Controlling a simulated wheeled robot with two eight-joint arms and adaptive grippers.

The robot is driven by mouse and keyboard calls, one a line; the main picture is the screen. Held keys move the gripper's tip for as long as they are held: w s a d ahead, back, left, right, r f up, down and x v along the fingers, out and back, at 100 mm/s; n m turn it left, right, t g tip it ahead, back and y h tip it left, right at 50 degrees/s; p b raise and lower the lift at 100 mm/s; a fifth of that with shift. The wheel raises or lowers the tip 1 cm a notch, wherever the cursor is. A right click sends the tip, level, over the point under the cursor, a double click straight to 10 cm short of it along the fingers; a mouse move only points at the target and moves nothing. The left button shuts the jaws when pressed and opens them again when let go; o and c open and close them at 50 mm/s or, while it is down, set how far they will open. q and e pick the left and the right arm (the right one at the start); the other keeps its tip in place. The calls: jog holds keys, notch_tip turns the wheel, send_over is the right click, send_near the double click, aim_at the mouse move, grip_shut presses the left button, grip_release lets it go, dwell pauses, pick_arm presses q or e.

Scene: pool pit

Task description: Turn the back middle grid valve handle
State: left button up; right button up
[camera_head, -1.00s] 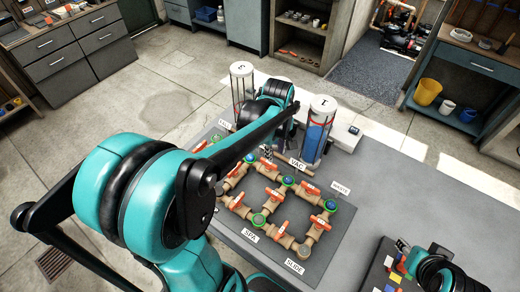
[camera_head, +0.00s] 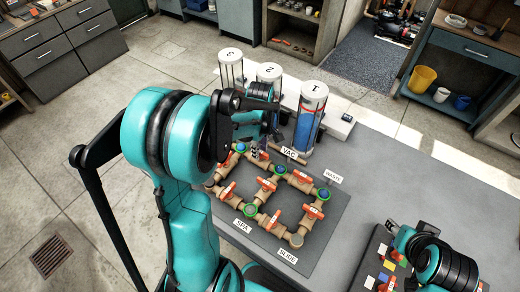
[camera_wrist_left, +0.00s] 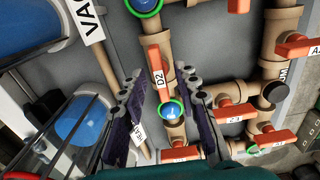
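The valve grid (camera_head: 250,232) is tan pipework with orange handles and blue or green round fittings on a dark board. My left gripper (camera_head: 259,150) is over its back row, near the VAC label (camera_head: 289,153); the arm partly covers that spot. In the left wrist view an orange handle marked D2 (camera_wrist_left: 155,72) lies along a back-row pipe. My left gripper (camera_wrist_left: 158,82) is open there, its dark fingers on either side of the D2 handle's line. I cannot tell whether they touch it.
Clear cylinders with white caps (camera_head: 313,90) stand just behind the grid, close to my left gripper. A dark box with coloured squares (camera_head: 380,262) lies near my right arm. The grey table (camera_head: 400,180) is bare right of the grid. Other orange handles surround D2.

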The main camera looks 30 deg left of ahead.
pick_arm(q)
grip_shut()
jog(key=shift+m, duration=0.4)
jog(key=m, duration=0.3)
jog(key=shift+m, duration=0.3)
jog(key=m, duration=0.4)
jog(key=shift+m, duration=0.3)
jog(key=m, duration=0.4)
jog(key=shift+m, duration=2.5)
